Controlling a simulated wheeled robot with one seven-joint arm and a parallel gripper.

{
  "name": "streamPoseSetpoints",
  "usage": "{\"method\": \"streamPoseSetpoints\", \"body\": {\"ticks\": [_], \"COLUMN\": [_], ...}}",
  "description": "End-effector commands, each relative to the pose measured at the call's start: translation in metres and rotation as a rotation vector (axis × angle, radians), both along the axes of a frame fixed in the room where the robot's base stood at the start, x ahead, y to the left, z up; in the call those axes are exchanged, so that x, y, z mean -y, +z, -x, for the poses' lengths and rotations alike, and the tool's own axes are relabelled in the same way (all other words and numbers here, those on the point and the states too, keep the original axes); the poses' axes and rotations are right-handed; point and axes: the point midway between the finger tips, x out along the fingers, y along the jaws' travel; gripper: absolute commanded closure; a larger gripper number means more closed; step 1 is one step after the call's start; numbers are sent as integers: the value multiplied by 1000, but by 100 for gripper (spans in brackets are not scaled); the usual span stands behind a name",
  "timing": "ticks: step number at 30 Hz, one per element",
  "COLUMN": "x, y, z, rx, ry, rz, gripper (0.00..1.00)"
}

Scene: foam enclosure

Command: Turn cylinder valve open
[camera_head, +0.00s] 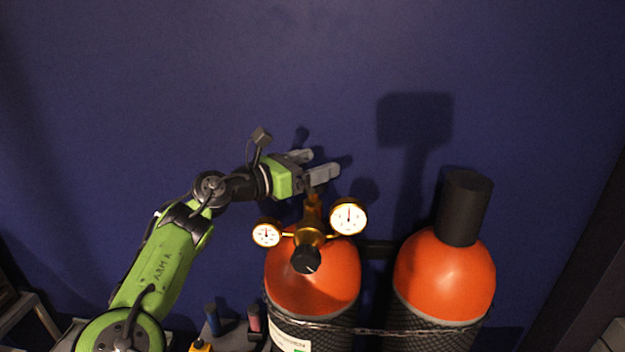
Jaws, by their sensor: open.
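The left gas cylinder (311,283) has an orange top and carries a brass regulator (312,231) with two round gauges and a black knob (306,259). The large gauge (348,217) is on the right and the small gauge (267,233) on the left. My gripper (328,165) is open, its two grey fingers pointing right, just above the regulator. The cylinder valve's handle cannot be made out; the gripper and regulator may cover it. Whether the fingers touch anything is unclear.
A second orange cylinder (445,275) with a black cap (464,207) stands to the right. A chain (375,331) runs across both cylinders. A blue wall (300,70) is behind. Small blue (212,319) and red (254,318) items sit at lower left.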

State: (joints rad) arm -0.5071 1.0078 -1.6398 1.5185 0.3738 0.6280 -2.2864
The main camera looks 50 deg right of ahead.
Motion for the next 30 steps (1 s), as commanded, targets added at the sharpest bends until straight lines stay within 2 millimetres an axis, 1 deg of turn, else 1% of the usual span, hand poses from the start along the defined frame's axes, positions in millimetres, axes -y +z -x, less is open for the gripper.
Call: {"method": "streamPoseSetpoints", "body": {"ticks": [1,3,6,9,30], "x": [0,0,0,0,0], "y": [17,33,49,58,58], "z": [1,1,1,1,1], "rx": [4,4,3,2,1], "ry": [-1,0,-1,-1,-1], "rz": [2,2,2,1,1], "gripper": [18,18,18,18,18]}}
